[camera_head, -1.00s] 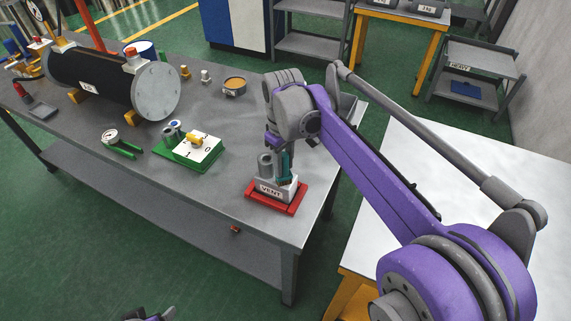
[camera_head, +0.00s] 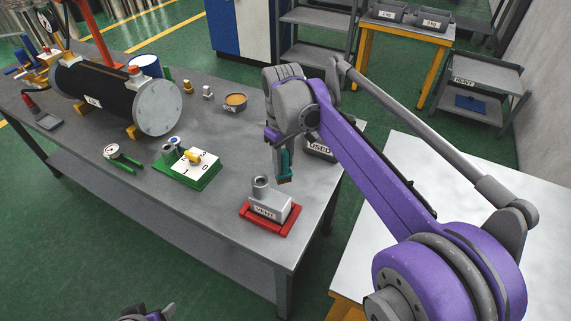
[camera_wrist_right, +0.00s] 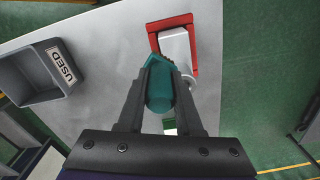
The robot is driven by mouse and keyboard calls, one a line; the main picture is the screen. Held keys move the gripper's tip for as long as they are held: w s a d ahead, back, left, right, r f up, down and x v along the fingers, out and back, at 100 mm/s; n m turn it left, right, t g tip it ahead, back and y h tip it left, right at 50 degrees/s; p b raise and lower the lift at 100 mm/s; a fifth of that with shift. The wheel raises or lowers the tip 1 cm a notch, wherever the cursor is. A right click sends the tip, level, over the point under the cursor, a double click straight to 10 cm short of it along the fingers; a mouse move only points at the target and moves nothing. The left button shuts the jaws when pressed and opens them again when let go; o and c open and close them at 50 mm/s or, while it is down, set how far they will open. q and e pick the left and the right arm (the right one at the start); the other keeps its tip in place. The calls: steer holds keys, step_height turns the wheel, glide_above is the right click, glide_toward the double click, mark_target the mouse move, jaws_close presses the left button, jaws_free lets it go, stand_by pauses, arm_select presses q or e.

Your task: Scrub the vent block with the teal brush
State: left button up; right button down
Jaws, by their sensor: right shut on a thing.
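The grey vent block (camera_head: 270,207), labelled VENT and with a short cylinder on top, sits in a red tray (camera_head: 262,228) near the table's front right edge. My right gripper (camera_head: 282,150) is shut on the teal brush (camera_head: 286,167) and holds it above and behind the block, apart from it. In the right wrist view the brush (camera_wrist_right: 160,88) is between the fingers (camera_wrist_right: 160,100), and part of the block (camera_wrist_right: 176,45) shows beyond it. Part of my left gripper (camera_head: 150,312) shows at the bottom edge; its fingers are not clear.
A grey bin labelled USED (camera_wrist_right: 30,85) stands on the table, partly hidden behind my right arm in the head view. A green fixture (camera_head: 187,168), a gauge (camera_head: 112,150), a small round tin (camera_head: 235,103) and a black flanged cylinder (camera_head: 95,92) stand to the left.

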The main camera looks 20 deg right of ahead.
steer(key=shift+r+p, duration=0.5)
steer(key=shift+r, duration=0.85)
arm_select(q)
steer(key=shift+w+d+r, duration=0.1)
steer(key=shift+r, duration=0.45)
steer(key=shift+w+d+r, duration=0.1)
steer(key=shift+r, duration=0.4)
arm_select(e)
steer(key=shift+f, duration=0.1)
